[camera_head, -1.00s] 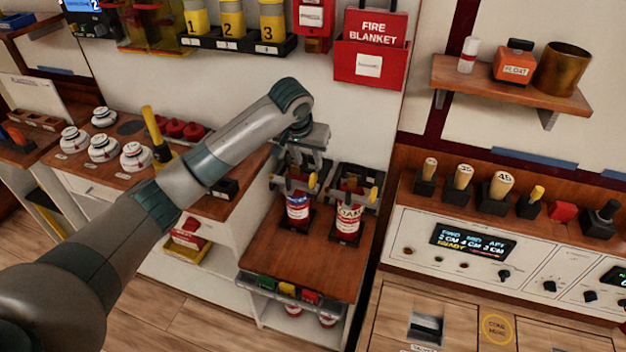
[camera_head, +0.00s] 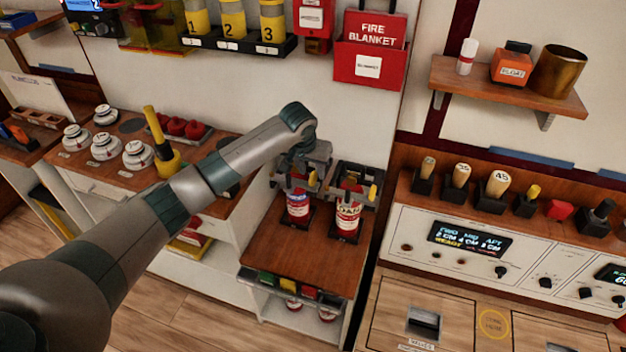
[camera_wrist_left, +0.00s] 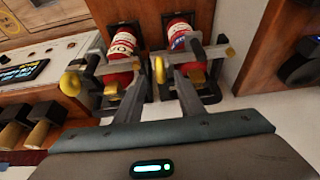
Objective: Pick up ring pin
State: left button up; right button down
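Two small red extinguishers stand in black holders on a wooden shelf, the blue-labelled one (camera_head: 298,204) on the left and the foam one (camera_head: 348,214) on the right. In the left wrist view the blue-labelled one (camera_wrist_left: 181,36) is on the right and the foam one (camera_wrist_left: 123,42) on the left. A yellow ring pin (camera_wrist_left: 160,69) shows at the blue-labelled extinguisher's head; another yellow ring (camera_wrist_left: 71,83) is at the foam one. My left gripper (camera_wrist_left: 160,84) is open, its fingers either side of the nearer ring; I cannot tell whether they touch it. My right gripper is out of view.
The wooden shelf (camera_head: 297,250) is clear in front of the extinguishers. White detectors (camera_head: 137,153) and a yellow-handled tool (camera_head: 153,125) stand on the bench to the left. A control panel (camera_head: 470,239) is on the right, with a red fire blanket box (camera_head: 369,67) above.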

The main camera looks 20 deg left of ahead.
aim_at(313, 174)
pick_arm(q)
jog(key=shift+w+f, duration=0.2)
jog(key=shift+f, duration=0.1)
jog(key=shift+p+x, duration=0.75)
jog(key=shift+x, duration=1.1)
jog(key=shift+a, duration=0.1)
grip_shut()
